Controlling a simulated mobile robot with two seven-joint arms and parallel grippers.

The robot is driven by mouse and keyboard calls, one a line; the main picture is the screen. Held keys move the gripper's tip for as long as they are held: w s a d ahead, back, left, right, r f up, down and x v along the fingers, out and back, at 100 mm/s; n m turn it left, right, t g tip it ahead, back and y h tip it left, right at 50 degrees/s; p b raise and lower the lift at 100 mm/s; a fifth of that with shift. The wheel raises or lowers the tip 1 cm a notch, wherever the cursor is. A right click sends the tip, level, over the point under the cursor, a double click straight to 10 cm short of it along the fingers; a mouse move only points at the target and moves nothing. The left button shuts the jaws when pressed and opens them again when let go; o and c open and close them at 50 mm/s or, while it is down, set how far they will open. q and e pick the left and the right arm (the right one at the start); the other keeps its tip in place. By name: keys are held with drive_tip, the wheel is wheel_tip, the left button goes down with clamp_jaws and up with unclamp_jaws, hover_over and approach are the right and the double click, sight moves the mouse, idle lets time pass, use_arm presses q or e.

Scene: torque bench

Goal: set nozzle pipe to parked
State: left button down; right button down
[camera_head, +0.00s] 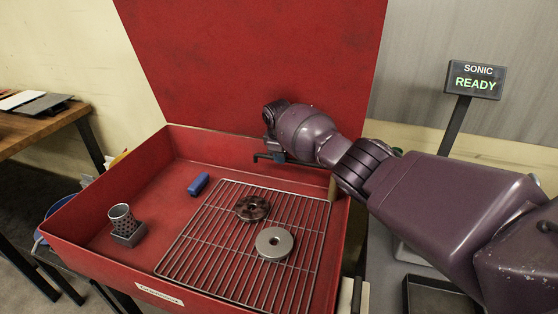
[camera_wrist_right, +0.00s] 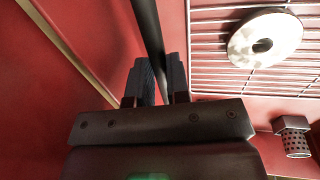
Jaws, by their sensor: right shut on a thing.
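The nozzle pipe (camera_wrist_right: 147,25) is a dark, slim tube that runs between the fingers of my right gripper (camera_wrist_right: 158,78) in the right wrist view. The gripper is shut on it. In the head view my right gripper (camera_head: 276,157) is at the back wall of the red wash basin (camera_head: 95,215), mostly hidden by my purple wrist. A short dark end, likely of the pipe, pokes out to its left. Most of the pipe is hidden in the head view. My left gripper is not in view.
A wire rack (camera_head: 200,243) in the basin holds a dark notched disc (camera_head: 252,208) and a silver ring (camera_head: 274,243). The red lid (camera_head: 255,60) rises behind. A sign (camera_head: 475,79) reads "SONIC READY".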

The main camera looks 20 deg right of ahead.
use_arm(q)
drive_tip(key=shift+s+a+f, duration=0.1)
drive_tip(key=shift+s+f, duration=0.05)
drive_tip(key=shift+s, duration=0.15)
use_arm(e)
drive_tip(key=shift+d, duration=0.1)
drive_tip(key=c, duration=1.1)
unclamp_jaws()
drive_tip(key=shift+w, duration=0.1)
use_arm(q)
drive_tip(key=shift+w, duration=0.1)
use_arm(e)
drive_tip(key=shift+r, duration=0.15)
use_arm(q)
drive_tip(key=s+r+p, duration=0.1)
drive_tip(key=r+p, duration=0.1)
drive_tip(key=p, duration=0.1)
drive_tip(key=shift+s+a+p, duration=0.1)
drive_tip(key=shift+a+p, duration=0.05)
drive_tip(key=shift+p, duration=0.2)
use_arm(e)
wheel_tip(320, 180, up, 10)
drive_tip(key=s+a, duration=0.1)
drive_tip(key=shift+s+a+r, duration=0.15)
drive_tip(key=shift+s+a, duration=0.05)
drive_tip(key=shift+s, duration=0.1)
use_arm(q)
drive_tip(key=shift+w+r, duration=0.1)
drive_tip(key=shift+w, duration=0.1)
